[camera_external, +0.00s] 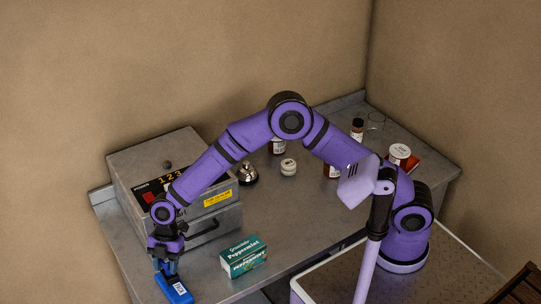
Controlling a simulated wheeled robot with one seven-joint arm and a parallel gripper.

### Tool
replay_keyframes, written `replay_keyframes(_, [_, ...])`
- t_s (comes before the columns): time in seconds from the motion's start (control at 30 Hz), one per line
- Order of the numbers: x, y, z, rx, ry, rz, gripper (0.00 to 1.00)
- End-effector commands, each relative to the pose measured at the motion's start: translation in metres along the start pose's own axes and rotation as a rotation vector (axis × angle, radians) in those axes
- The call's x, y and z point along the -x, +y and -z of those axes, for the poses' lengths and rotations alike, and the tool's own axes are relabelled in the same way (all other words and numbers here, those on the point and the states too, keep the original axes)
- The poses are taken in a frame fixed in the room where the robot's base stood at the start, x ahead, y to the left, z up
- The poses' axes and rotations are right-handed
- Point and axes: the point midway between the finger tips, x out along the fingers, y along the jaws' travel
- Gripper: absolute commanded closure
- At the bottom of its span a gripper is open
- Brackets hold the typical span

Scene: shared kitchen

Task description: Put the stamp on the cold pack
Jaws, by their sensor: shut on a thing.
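The blue cold pack (175,291), with a white label, is at the bottom left of the view, over the front left part of the metal counter. My gripper (168,269) points down directly over its back end. It is shut on a small dark thing, which seems to be the stamp; the fingers mostly hide it. I cannot tell whether the stamp touches the pack.
A metal appliance (167,153) with a front handle stands behind my gripper. A green peppermint box (244,258) lies to the right. A bell (246,174), a small white-lidded jar (288,167) and bottles (357,129) stand farther back. The counter (290,215) is clear in the middle.

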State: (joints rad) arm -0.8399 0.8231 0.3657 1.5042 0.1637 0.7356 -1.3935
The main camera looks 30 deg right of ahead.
Motion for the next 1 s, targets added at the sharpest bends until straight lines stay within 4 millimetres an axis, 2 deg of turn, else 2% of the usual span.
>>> replay_keyframes(0.3, [-0.031, -0.001, -0.012, -0.001, 0.000, 0.000, 1.00])
replay_keyframes(0.67, [-0.034, -0.001, -0.014, 0.000, 0.000, 0.000, 1.00])
replay_keyframes(0.7, [-0.034, -0.001, -0.014, 0.000, 0.000, 0.000, 0.54])
replay_keyframes(0.77, [-0.034, -0.001, -0.014, 0.000, 0.000, 0.000, 0.40])
replay_keyframes(0.8, [-0.034, -0.001, -0.014, 0.000, 0.000, 0.000, 0.36])
replay_keyframes(1.0, [-0.034, -0.001, -0.014, 0.000, 0.000, 0.000, 0.36])
